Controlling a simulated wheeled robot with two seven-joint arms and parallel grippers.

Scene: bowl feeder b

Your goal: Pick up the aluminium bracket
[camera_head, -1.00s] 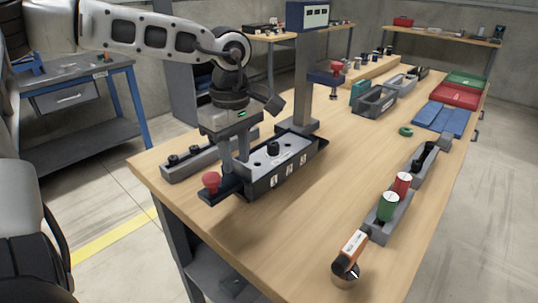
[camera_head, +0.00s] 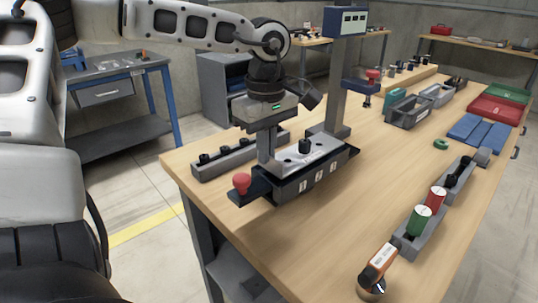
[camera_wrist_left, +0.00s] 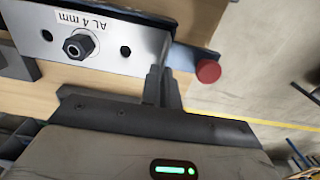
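The aluminium bracket (camera_head: 315,152) is a silvery plate on the dark fixture (camera_head: 290,187) near the table's left edge. In the left wrist view the bracket (camera_wrist_left: 115,45) carries a label reading "AL 4 mm", with a dark nut-like stud (camera_wrist_left: 79,44) and dark holes beside it. My left gripper (camera_head: 267,158) points down at the bracket's near left end. In the left wrist view its fingers (camera_wrist_left: 162,88) are close together, with the bracket's end edge between them; it looks shut on that end. The contact is partly hidden. My right gripper is not in view.
A red knob (camera_head: 241,181) stands at the fixture's left end, close to the fingers. A grey post (camera_head: 336,100) with a blue box rises behind. A grey rail (camera_head: 225,160) lies at left. Green and red cylinders and an orange-labelled tool (camera_head: 377,268) are at right. The middle table is clear.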

